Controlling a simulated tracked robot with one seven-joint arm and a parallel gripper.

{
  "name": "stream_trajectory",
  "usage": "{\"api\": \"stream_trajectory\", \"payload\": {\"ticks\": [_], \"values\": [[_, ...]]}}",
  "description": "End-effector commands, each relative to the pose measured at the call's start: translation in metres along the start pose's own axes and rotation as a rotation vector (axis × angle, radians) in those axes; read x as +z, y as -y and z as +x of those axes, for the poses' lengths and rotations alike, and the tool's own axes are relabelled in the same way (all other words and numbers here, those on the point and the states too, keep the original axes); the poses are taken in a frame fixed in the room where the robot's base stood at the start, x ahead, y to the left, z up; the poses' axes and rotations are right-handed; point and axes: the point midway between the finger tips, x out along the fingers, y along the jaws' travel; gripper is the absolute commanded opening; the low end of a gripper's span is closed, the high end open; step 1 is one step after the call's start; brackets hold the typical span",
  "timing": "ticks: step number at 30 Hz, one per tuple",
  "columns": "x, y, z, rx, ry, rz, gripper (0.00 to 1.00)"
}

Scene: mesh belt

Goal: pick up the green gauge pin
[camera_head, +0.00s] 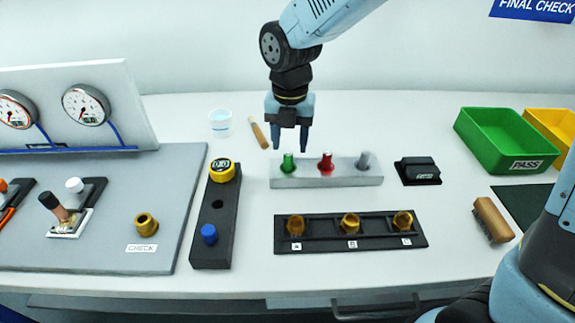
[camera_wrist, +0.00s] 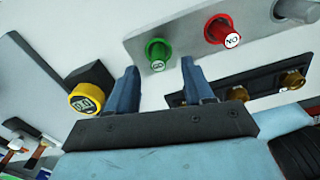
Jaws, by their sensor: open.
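The green gauge pin (camera_head: 288,163) stands upright at the left end of a grey block (camera_head: 340,180), beside a red pin (camera_head: 326,162) and a grey one (camera_head: 364,161). My gripper (camera_head: 291,145) points down, open and empty, close to the green pin in the head view. In the wrist view my gripper (camera_wrist: 158,68) has a finger on either side of the pin, with no visible contact.
A black rack (camera_head: 380,241) with several brass fittings lies in front of the grey block. A black holder (camera_head: 215,230) with a yellow-topped part and a blue knob stands left. A wooden-handled tool (camera_head: 260,134) and a cup (camera_head: 220,124) lie behind. A green bin (camera_head: 490,150) is at right.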

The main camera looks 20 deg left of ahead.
Motion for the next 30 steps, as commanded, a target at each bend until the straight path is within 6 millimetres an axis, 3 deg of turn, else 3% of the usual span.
{"api": "stream_trajectory", "payload": {"ticks": [12, 22, 30], "values": [[-0.002, -0.003, 0.046, -0.002, -0.002, -0.001, 0.52], [-0.002, -0.003, 0.052, 0.0, 0.0, 0.0, 0.52], [-0.002, -0.003, 0.052, 0.0, 0.0, -0.001, 0.27]]}}
